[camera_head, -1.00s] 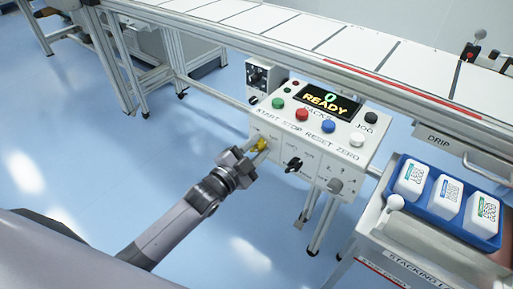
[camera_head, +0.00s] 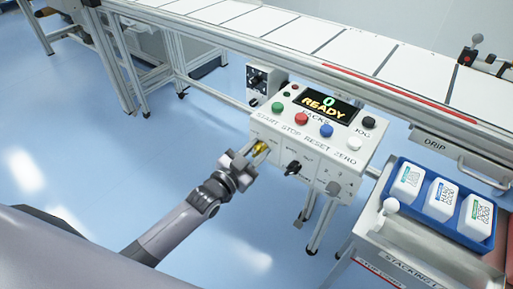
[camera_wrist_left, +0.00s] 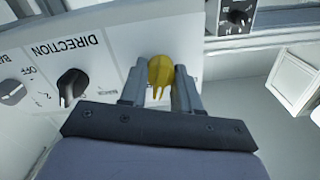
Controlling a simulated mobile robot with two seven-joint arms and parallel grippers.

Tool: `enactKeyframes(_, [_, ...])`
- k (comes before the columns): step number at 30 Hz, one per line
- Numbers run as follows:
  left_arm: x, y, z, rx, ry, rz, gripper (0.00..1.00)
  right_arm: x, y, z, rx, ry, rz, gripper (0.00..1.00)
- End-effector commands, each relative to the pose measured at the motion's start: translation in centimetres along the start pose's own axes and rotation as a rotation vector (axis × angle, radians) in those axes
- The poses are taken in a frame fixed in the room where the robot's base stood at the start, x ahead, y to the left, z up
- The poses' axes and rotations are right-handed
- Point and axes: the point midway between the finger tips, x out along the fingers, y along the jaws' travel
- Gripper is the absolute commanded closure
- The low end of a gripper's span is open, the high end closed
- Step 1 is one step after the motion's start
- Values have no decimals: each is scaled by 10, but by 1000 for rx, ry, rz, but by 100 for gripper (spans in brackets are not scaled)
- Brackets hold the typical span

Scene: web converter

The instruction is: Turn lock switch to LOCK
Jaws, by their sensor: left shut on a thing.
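The lock switch is a yellow knob (camera_head: 260,148) on the left of the control box's front face. In the left wrist view the yellow knob (camera_wrist_left: 161,76) sits between the two fingers. My left gripper (camera_head: 254,152) is shut on the knob; in the left wrist view its fingertips (camera_wrist_left: 162,82) flank it on both sides. The label by the knob is mostly hidden behind the gripper. My right gripper is not in view.
The control box (camera_head: 318,165) carries several coloured buttons and a READY display (camera_head: 325,104). A black direction knob (camera_wrist_left: 73,88) is beside the yellow one. A blue tray (camera_head: 440,229) with white containers stands at right. Open floor (camera_head: 130,160) lies at left.

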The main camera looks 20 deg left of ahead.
Motion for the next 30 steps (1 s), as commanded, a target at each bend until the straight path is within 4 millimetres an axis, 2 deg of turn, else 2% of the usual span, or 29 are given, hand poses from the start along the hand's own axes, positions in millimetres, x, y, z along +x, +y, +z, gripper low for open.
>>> enactKeyframes(9, [0, -1, 0, -301, -1, 1, 99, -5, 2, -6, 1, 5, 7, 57])
enactKeyframes(30, [0, -2, 2, -926, 0, 1, 99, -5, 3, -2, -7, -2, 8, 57])
